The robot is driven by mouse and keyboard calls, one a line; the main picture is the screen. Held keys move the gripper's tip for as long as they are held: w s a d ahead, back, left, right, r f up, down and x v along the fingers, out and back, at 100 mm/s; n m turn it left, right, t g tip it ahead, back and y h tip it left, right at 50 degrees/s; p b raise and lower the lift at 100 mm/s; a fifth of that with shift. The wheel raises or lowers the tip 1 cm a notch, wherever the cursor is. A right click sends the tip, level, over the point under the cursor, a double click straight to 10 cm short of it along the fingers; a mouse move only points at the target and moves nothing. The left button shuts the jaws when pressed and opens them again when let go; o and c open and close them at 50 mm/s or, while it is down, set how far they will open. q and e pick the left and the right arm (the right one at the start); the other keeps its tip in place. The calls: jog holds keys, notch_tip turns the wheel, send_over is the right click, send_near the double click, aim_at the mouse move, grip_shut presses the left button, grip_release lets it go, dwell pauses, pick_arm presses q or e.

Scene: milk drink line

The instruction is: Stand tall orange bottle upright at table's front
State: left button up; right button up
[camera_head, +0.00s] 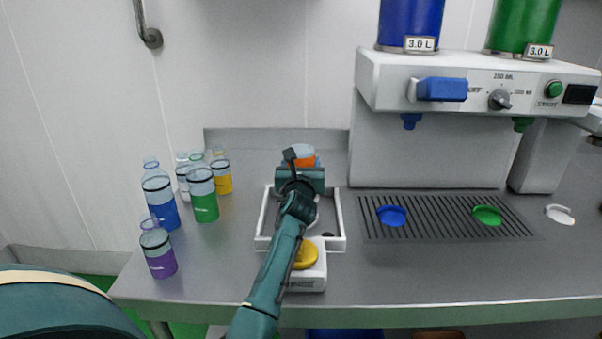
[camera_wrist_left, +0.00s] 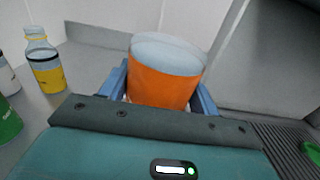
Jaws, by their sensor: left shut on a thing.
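The orange bottle (camera_head: 305,160) shows as an orange band under a pale, clear part, above the back of the white tray (camera_head: 339,215). My left gripper (camera_head: 301,172) is shut on it. In the left wrist view the bottle (camera_wrist_left: 163,82) fills the space between two blue fingers, with its pale end away from the palm. My gripper and wrist hide the rest of the bottle. I cannot tell its full tilt or whether it touches the tray. My right gripper is in neither view.
Bottles with blue (camera_head: 161,196), green (camera_head: 203,196), yellow (camera_head: 222,179) and purple (camera_head: 159,255) contents stand at the left. A white box with a yellow button (camera_head: 305,256) sits before the tray. A dispenser (camera_head: 480,85) overhangs a drain grate (camera_head: 450,228) at right. The front right counter is clear.

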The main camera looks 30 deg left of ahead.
pick_arm(q)
notch_tip(320, 180, up, 9)
jog(key=shift+p, duration=0.85)
notch_tip(320, 180, up, 12)
jog(key=p, duration=0.7)
jog(key=shift+r, duration=0.2)
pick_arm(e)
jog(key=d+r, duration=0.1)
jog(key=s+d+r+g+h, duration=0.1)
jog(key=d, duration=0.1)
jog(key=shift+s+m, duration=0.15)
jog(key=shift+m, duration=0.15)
pick_arm(q)
jog(key=s+d+r, duration=0.4)
jog(key=s+d, duration=0.3)
jog(key=s, duration=0.5)
jog(key=shift+d, duration=0.15)
